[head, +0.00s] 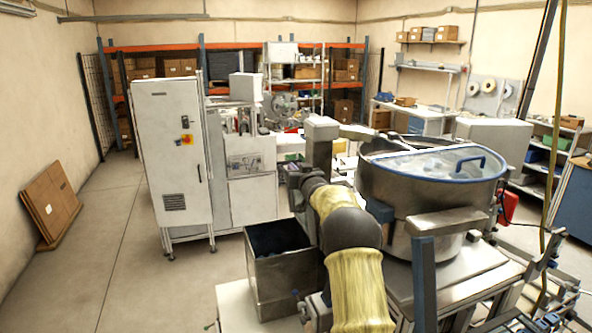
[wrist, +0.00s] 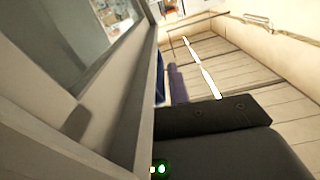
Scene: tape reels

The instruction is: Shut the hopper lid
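The hopper (head: 400,200) is a large round steel bowl at the right of the head view. A clear lid (head: 420,165) with a blue rim and blue handle (head: 471,162) lies nearly level across much of its top. The bowl's far left part looks dark, and I cannot tell whether the lid sits fully down there. My arm rises in front of the bowl's left side. My gripper (head: 362,134) is near the far left rim; its fingers are too small to read, and contact is unclear. In the wrist view, dark gripper parts show, but not the finger gap.
An open steel bin (head: 283,285) stands left of the hopper, close to my arm. A white cabinet (head: 172,155) and a machine bench (head: 250,180) stand beyond. A cardboard panel (head: 50,205) leans on the left wall.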

